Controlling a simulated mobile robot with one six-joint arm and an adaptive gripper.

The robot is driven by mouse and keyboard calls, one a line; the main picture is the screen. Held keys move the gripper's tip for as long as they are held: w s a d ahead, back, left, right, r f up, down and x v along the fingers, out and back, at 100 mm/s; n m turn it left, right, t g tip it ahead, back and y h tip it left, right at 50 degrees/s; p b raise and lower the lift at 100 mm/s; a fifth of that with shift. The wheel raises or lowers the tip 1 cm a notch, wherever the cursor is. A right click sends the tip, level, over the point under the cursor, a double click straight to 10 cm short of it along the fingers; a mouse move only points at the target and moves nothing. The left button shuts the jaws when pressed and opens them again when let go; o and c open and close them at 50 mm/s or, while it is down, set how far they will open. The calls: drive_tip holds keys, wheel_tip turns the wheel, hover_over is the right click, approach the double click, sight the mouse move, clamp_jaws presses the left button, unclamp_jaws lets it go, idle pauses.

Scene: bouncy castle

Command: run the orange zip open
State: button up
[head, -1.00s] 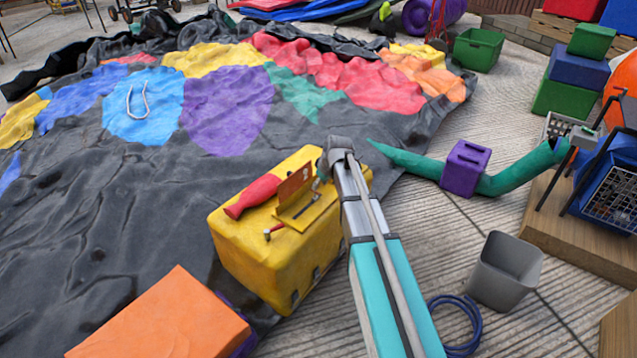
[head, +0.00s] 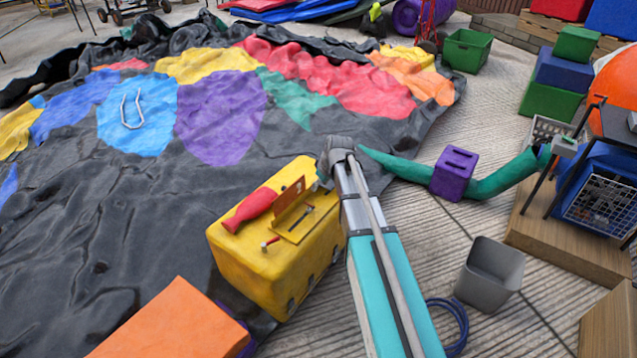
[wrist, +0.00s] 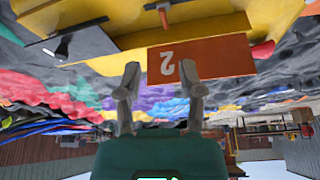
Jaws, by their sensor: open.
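A yellow box (head: 285,260) stands on the dark sheet in the head view. On its top stand an upright orange-brown plate (head: 289,203), a red-handled piece (head: 250,209) and small pins (head: 268,243). In the head view my arm's end hides the fingers. I cannot make out clearly which part is the orange zip.
The crumpled multicoloured sheet (head: 90,240) covers the left. An orange block (head: 170,325) lies in front. A grey bin (head: 490,275), a blue hose (head: 450,320) and a green tube through a purple block (head: 454,173) are at right. Bare floor lies between them.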

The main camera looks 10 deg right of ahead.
drive_tip(key=s+a+r+m+p, duration=0.1)
drive_tip(key=s+r+p, duration=0.4)
drive_tip(key=r+p, duration=0.3)
drive_tip(key=s+a+r+m+g+p, duration=0.1)
drive_tip(key=s+r+p, duration=0.4)
drive_tip(key=r+p, duration=0.3)
drive_tip(key=shift+g+h, duration=0.3)
drive_tip(key=shift+h, duration=0.1)
drive_tip(key=shift+s+a, duration=0.1)
drive_tip(key=shift+f, duration=0.1)
idle(0.5)
drive_tip(key=n+t+b, duration=0.3)
drive_tip(key=n+b, duration=0.2)
drive_tip(key=b, duration=1.2)
approach(308, 204)
drive_tip(key=shift+w+v, duration=0.1)
drive_tip(key=shift+v, duration=0.7)
drive_tip(key=shift+w+v, duration=0.15)
drive_tip(key=shift+v, duration=0.65)
drive_tip(key=b+x, duration=1.2)
drive_tip(key=x, duration=0.1)
drive_tip(key=shift+f+b, duration=0.35)
